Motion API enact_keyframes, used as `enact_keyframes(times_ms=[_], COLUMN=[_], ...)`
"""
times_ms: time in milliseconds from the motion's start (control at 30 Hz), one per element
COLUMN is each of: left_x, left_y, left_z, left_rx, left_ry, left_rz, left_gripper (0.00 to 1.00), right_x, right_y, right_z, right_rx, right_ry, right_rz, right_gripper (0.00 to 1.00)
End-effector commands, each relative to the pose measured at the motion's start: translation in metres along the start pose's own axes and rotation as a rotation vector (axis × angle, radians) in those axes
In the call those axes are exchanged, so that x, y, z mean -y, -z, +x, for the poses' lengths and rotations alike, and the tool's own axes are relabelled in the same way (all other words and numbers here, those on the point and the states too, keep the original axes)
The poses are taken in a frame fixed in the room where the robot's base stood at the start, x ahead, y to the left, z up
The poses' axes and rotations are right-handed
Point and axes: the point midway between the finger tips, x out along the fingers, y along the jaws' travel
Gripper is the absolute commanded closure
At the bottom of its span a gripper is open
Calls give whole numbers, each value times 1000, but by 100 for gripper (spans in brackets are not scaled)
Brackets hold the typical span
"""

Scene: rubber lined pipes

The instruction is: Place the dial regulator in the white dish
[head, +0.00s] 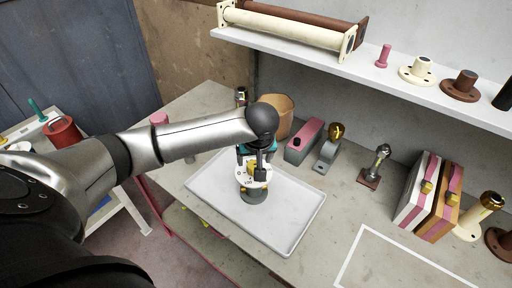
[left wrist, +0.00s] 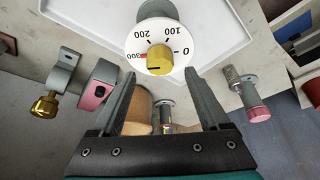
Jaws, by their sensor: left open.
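The dial regulator has a white numbered face, a yellow knob and a grey base (head: 252,196). It appears to stand upright in the white dish (head: 290,222), near its left-middle part. In the left wrist view its dial face and yellow knob (left wrist: 160,58) lie just beyond the fingertips. My left gripper (head: 256,166) is above and behind the regulator, partly hiding it. In the left wrist view the gripper's fingers (left wrist: 160,82) are spread wide with nothing between them. A corner of the dish (left wrist: 95,18) shows at the top there. My right gripper is in neither view.
Behind the dish are a tan pot (head: 284,112), a pink-topped grey block (head: 304,140) and a gold-knobbed fitting (head: 330,150). Pink and white cases (head: 418,190) stand at right. A shelf (head: 350,66) overhangs the back. A white outline marks clear bench at front right.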

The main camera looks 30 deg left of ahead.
Motion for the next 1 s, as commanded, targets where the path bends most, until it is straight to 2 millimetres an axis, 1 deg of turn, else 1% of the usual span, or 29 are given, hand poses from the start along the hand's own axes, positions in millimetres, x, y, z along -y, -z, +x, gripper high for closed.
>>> enact_keyframes(times_ms=[33, 200, 300, 433, 600, 1000], left_x=[0, -1, 0, -1, 0, 0], left_y=[1, 1, 1, 1, 0, 0], left_z=[-12, -49, -67, -84, -93, -93], left_rx=[-1, -1, -2, 0, 0, 1], left_ry=[-3, -4, -3, -2, 0, 0], left_rz=[1, 0, 0, -1, -2, -1], left_gripper=[22, 22, 22, 22, 22, 22], right_x=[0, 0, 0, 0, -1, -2], right_y=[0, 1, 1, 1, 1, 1], right_z=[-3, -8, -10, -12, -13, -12], right_rx=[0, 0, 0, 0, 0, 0], right_ry=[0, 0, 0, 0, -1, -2], right_rz=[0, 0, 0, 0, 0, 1], right_gripper=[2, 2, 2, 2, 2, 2])
